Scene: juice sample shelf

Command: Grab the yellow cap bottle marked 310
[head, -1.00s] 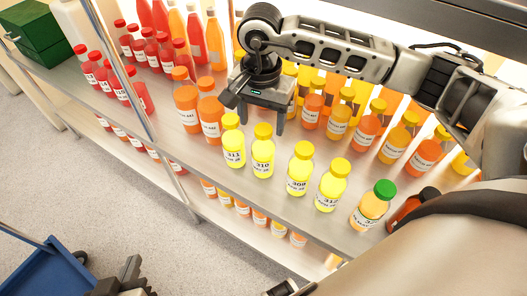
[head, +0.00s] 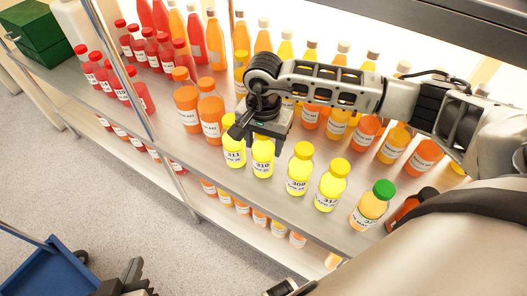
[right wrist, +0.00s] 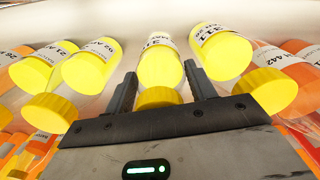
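The yellow cap bottle marked 310 (head: 262,161) stands upright in the front row of the shelf, with yellow contents. My left gripper (head: 128,280) is low at the bottom left edge, partly cut off.
Yellow bottles 309 (head: 299,174) and 312 (head: 331,188) stand to the right, then a green-capped bottle (head: 373,205). Orange bottles (head: 210,115) stand to the left and more behind. A shelf post (head: 137,95) rises at left. A blue cart (head: 45,275) is on the floor.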

